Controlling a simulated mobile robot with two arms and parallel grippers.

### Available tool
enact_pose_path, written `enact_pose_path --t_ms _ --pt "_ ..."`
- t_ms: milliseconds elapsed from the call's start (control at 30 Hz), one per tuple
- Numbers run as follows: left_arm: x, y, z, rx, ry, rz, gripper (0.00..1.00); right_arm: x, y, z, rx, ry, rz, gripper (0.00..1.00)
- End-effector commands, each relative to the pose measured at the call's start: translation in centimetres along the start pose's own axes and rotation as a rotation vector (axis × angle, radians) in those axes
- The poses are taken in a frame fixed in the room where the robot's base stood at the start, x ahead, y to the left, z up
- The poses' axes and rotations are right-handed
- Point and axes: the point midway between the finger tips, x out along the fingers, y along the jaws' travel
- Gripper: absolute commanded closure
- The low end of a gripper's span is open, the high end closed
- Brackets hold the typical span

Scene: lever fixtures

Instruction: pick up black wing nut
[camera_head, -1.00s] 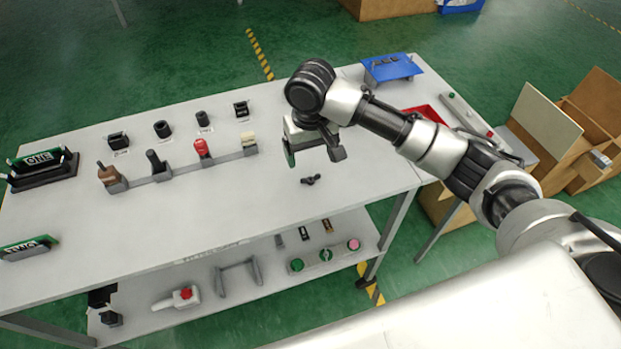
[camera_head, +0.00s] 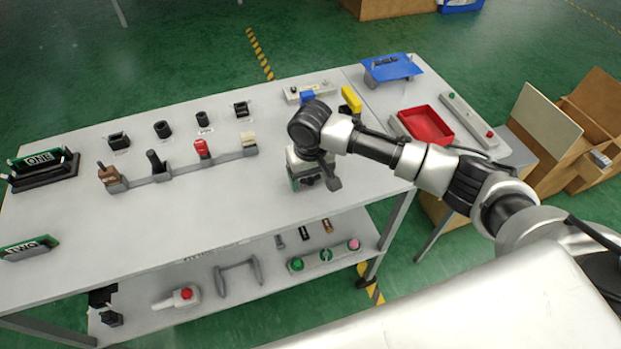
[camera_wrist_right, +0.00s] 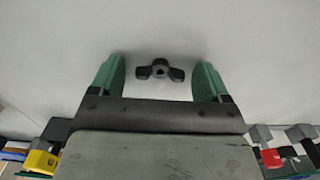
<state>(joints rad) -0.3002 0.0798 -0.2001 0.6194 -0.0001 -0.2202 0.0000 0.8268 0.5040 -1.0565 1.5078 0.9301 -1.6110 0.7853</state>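The black wing nut (camera_wrist_right: 160,70) lies on the white table top in the right wrist view, between the two green fingertips with a gap on each side. In the head view it is mostly hidden, with a dark bit (camera_head: 309,181) showing at the gripper. My right gripper (camera_wrist_right: 159,78) is open around the wing nut, apart from it. In the head view the right gripper (camera_head: 316,184) is low over the table near its front edge. My left gripper is not in view.
A lever fixture (camera_head: 180,172) with several levers stands left on the white table (camera_head: 230,210). A red tray (camera_head: 427,124), a yellow block (camera_head: 351,99) and a blue stand (camera_head: 391,68) are at the back right. The lower shelf holds several parts.

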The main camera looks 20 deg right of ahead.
Motion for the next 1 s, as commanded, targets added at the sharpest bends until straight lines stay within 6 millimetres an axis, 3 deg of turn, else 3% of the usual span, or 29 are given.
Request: enact_pose_path --t_ms 33,300,667,900,1000 --pt "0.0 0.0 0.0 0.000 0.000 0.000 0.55 0.0 0.0 0.0 0.000 0.000 0.000 0.31" --pt "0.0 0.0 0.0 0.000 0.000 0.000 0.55 -0.1 0.0 0.0 0.000 0.000 -0.001 0.70" --pt "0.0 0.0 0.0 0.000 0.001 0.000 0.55 -0.7 0.0 -0.1 0.000 0.002 -0.002 0.70" --pt "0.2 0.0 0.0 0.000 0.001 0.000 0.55 -4.1 -0.1 -0.1 -0.001 0.004 -0.003 0.70" --pt "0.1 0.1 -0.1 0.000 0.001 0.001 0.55 -5.1 1.4 1.3 0.001 0.001 0.000 0.70"
